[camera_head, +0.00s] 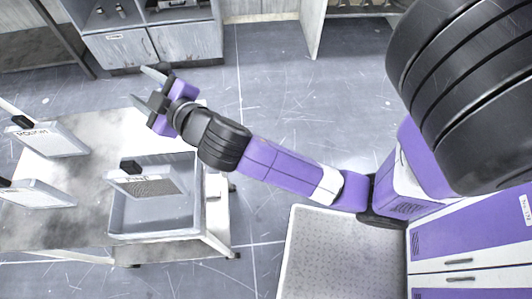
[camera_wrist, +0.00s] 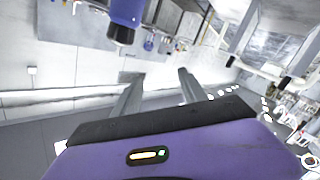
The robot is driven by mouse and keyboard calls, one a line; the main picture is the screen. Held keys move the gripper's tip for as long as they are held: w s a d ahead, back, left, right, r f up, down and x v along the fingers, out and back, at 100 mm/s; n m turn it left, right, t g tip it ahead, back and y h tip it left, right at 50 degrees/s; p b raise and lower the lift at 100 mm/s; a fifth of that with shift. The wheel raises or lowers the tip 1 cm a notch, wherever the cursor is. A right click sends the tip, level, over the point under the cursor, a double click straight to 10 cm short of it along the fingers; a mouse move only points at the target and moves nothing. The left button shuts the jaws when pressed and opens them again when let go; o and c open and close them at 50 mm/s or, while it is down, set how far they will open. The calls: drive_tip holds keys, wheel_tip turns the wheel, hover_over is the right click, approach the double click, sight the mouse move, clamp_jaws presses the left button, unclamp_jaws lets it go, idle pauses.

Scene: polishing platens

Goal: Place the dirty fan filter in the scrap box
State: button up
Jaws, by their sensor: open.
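A grey open box (camera_head: 197,208) stands on the table at the lower left of the head view. A flat filter (camera_head: 152,187) with a grey mesh face, pale frame and black handle block lies tilted at this box, over its upper left part. I cannot tell whether it rests on the box floor or on the rim. My gripper (camera_head: 146,88) is open and empty, beyond the table's far edge and apart from the filter and box. In the wrist view its two fingers (camera_wrist: 158,75) stand apart with nothing between them; neither filter nor box shows there.
Two white panels with black blocks, one farther (camera_head: 58,140) and one nearer (camera_head: 40,194), stand left on the table (camera_head: 112,140). Grey cabinets (camera_head: 150,45) stand at the back. Open floor (camera_head: 285,110) lies right of the table. The wrist view shows blurred room background.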

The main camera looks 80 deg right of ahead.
drive_tip(key=s+a+f+n+y, duration=0.3)
drive_tip(key=s+a+f+y, duration=0.2)
drive_tip(key=s+f, duration=0.3)
drive_tip(key=s+a+m+y, duration=0.1)
drive_tip(key=s+a, duration=0.2)
drive_tip(key=s, duration=0.4)
drive_tip(key=s+a+m+y, duration=0.1)
drive_tip(key=s+a, duration=0.3)
drive_tip(key=s, duration=0.3)
drive_tip(key=s+a+r+m, duration=0.1)
drive_tip(key=s+a+m, duration=0.1)
drive_tip(key=s+a, duration=0.2)
drive_tip(key=s, duration=0.3)
drive_tip(key=shift+s+a+y, duration=0.15)
drive_tip(key=shift+s+y, duration=0.2)
drive_tip(key=shift+y, duration=0.05)
